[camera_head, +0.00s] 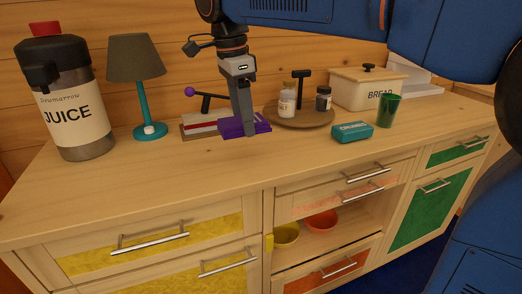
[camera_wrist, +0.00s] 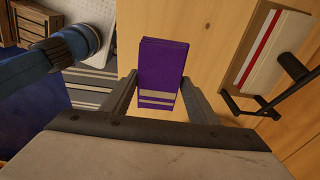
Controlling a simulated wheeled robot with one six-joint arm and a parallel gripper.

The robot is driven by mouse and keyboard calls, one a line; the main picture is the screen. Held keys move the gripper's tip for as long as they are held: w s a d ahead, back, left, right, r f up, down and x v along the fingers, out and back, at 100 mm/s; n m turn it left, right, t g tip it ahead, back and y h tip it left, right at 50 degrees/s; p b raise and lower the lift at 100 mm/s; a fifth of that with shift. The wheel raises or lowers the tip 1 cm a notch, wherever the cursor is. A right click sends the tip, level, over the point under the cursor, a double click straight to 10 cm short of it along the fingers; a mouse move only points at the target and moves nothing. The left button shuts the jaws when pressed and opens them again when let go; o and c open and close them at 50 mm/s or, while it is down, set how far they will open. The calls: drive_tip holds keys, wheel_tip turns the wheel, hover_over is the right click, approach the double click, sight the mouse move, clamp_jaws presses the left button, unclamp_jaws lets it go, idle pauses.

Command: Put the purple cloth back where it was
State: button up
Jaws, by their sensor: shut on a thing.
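The purple cloth (camera_head: 262,127) is folded, with pale stripes near one end. In the wrist view the cloth (camera_wrist: 162,65) stands between the two fingers (camera_wrist: 158,88), striped end toward the palm. I cannot tell whether its underside touches the counter.
A teal lamp (camera_head: 150,110) and juice dispenser (camera_head: 75,115) stand left. A round tray (camera_head: 310,122) with jars, a teal box (camera_head: 352,132), green cup (camera_head: 388,110) and bread bin (camera_head: 350,92) stand right. The front counter is clear.

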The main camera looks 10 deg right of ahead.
sight(239, 120)
drive_tip(key=shift+f, duration=4.15)
drive_tip(key=shift+f, duration=0.1)
drive_tip(key=o, duration=1)
drive_tip(key=r, duration=0.4)
drive_tip(key=a+r, duration=0.1)
drive_tip(key=r, duration=0.7)
drive_tip(key=shift+s+a, duration=0.2)
